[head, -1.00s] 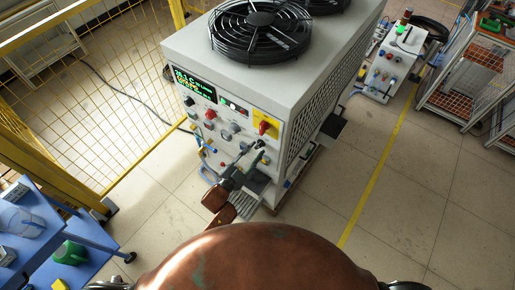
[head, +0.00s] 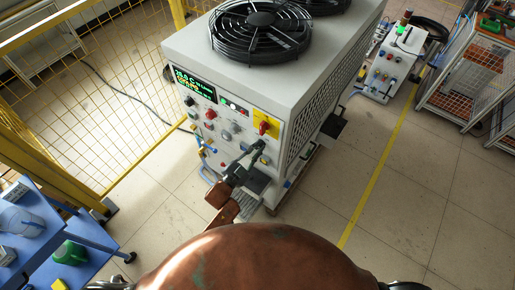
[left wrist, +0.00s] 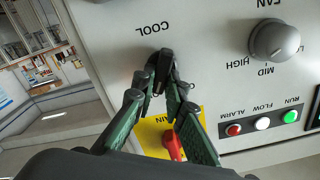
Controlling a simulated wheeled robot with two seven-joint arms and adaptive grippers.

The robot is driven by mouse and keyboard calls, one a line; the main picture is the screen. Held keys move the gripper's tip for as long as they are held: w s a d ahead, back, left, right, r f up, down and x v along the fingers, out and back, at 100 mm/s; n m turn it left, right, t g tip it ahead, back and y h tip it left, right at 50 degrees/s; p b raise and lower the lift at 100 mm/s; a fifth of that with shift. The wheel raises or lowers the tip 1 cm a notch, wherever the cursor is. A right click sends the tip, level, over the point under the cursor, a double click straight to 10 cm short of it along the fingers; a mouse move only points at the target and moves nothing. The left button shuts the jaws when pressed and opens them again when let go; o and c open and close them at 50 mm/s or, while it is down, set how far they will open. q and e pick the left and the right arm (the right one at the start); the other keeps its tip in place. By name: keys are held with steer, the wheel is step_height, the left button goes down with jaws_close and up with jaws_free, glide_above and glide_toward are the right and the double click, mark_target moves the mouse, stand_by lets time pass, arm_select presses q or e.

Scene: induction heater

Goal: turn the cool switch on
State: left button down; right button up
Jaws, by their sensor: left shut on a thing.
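The cool switch (left wrist: 165,62) is a black knob under the upside-down word COOL on the heater's white front panel, in the left wrist view. My left gripper (left wrist: 162,80) has its fingertips on either side of this knob and is shut on it. In the head view my left gripper (head: 258,149) reaches the lower right of the machine's front panel (head: 228,116), and its fingers mostly hide the switch there. My right gripper does not show.
A red main switch (left wrist: 173,144) on a yellow plate sits close to the fingers. A grey fan knob (left wrist: 274,40) and indicator lights (left wrist: 262,123) are on the same panel. A yellow mesh fence (head: 100,85) stands left, and a blue cart (head: 85,235) is at lower left.

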arm_select(q)
steer(key=shift+r, duration=0.1)
steer(key=n+p, duration=0.2)
steer(key=n, duration=0.2)
steer(key=shift+w+r+p, duration=0.1)
steer(key=shift+w+p, duration=0.05)
steer(key=shift+p, duration=0.2)
steer(key=c, duration=2)
jaws_free()
steer(key=shift+o, duration=0.2)
